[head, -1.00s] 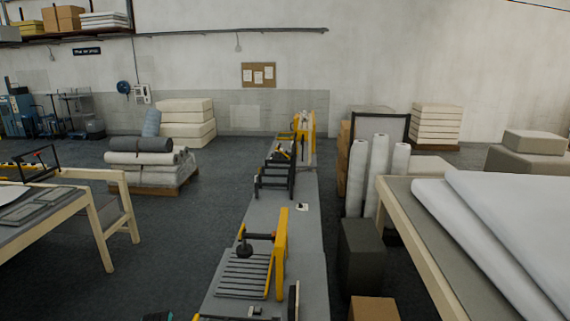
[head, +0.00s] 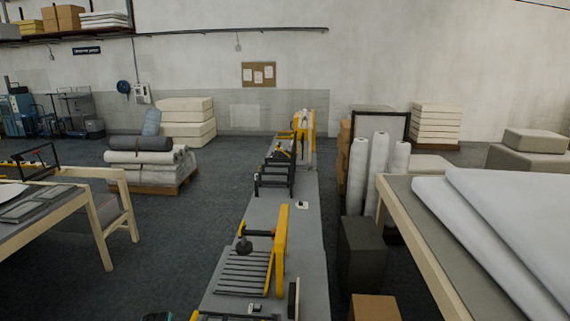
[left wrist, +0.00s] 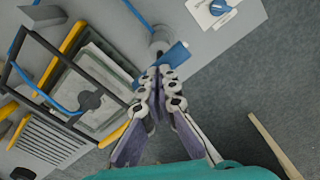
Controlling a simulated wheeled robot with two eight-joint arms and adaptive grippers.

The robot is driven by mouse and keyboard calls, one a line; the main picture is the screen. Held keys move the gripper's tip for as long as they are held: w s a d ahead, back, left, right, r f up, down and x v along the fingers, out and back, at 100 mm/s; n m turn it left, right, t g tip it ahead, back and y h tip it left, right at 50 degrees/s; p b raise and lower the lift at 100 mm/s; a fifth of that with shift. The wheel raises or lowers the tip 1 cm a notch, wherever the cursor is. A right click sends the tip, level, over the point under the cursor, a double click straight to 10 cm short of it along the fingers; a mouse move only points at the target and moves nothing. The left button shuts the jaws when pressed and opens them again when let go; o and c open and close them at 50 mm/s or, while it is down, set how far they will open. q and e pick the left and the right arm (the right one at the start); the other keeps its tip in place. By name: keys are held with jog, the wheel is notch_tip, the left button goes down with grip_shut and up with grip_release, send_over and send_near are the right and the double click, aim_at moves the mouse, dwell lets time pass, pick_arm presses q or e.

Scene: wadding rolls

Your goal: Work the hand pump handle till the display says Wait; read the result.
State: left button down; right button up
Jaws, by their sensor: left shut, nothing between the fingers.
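In the left wrist view my left gripper (left wrist: 158,74) has its fingers together, with nothing seen between them. Its tips are at a blue bar (left wrist: 176,54) beside a round grey post (left wrist: 160,38) on the grey bench; whether they touch cannot be told. The blue bar may be the pump handle. A blue dial (left wrist: 219,7) on a white plate sits at the top right. No readable display shows. In the head view the gripper itself does not show, and my right gripper is not in view.
The long grey bench (head: 305,240) carries a yellow-sided slatted station (head: 280,245) and black frames (head: 275,180). In the left wrist view a black frame (left wrist: 62,58) and blue tube (left wrist: 70,108) lie left of the gripper. A table with white rolls (head: 440,250) stands at right.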

pick_arm(q)
jog(key=shift+f+b, duration=2.1)
jog(key=shift+f, duration=0.05)
jog(key=shift+r+p, duration=2.15)
jog(key=shift+r, duration=1.15)
jog(key=shift+f, duration=0.15)
jog(key=shift+f+b, duration=3.05)
jog(key=shift+f, duration=0.05)
jog(key=shift+r, duration=0.2)
jog(key=shift+r+p, duration=2.2)
jog(key=shift+r, duration=0.85)
